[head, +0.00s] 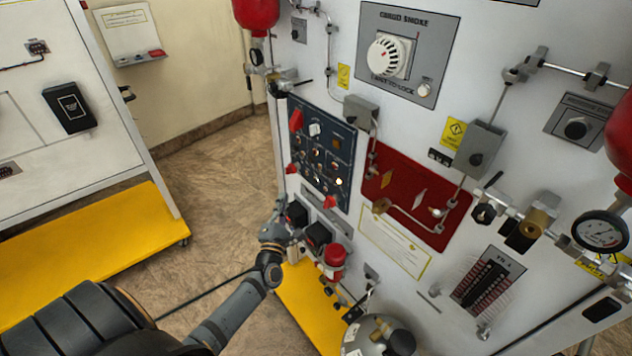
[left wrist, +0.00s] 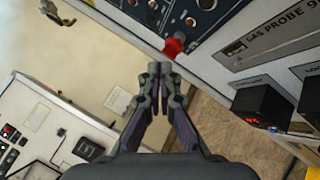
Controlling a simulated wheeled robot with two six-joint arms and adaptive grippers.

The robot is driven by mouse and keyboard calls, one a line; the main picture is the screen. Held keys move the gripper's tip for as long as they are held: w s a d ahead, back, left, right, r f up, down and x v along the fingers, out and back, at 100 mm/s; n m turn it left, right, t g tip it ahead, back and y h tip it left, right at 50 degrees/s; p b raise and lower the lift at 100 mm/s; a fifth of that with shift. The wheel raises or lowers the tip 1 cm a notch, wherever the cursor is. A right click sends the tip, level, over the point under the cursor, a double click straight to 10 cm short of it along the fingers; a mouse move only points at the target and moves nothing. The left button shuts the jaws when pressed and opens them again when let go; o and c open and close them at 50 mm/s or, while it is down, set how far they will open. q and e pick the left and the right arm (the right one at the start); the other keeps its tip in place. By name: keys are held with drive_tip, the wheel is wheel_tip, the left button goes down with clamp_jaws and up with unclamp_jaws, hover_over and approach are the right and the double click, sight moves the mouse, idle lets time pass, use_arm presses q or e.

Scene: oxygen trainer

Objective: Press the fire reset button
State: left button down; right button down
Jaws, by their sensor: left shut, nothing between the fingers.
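A dark blue control panel (head: 322,150) with knobs, small buttons and red guarded switches is on the white trainer wall in the head view. I cannot read which control is the fire reset button. My left gripper (head: 279,213) is shut and empty, just left of the panel's lower edge and apart from it. In the left wrist view, its closed fingertips (left wrist: 154,70) are in front of the wall, near a red switch cover (left wrist: 173,47) at the edge of the panel (left wrist: 190,15). My right gripper is not in view.
Black boxes (head: 318,236) and a red-topped fitting (head: 333,258) stick out below the panel. A red plate with pipes (head: 402,185) is to its right. A white cabinet with a yellow base (head: 130,235) stands at left. Open floor (head: 225,150) lies between.

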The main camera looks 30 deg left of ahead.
sight(315, 181)
use_arm(q)
drive_tip(key=w+d+b, duration=0.2)
drive_tip(key=w+d, duration=0.1)
drive_tip(key=w, duration=0.5)
drive_tip(key=shift+d+b, duration=0.2)
drive_tip(key=shift+b, duration=0.15)
drive_tip(key=shift+w, duration=0.1)
drive_tip(key=shift+w, duration=0.15)
idle(0.9)
drive_tip(key=shift+w+d, duration=0.15)
drive_tip(key=shift+w, duration=0.1)
drive_tip(key=shift+w+d+b, duration=0.15)
drive_tip(key=shift+w+b, duration=0.2)
drive_tip(key=shift+b, duration=0.1)
idle(0.6)
drive_tip(key=shift+s, duration=0.15)
drive_tip(key=shift+s+a+p, duration=0.3)
drive_tip(key=shift+s, duration=0.3)
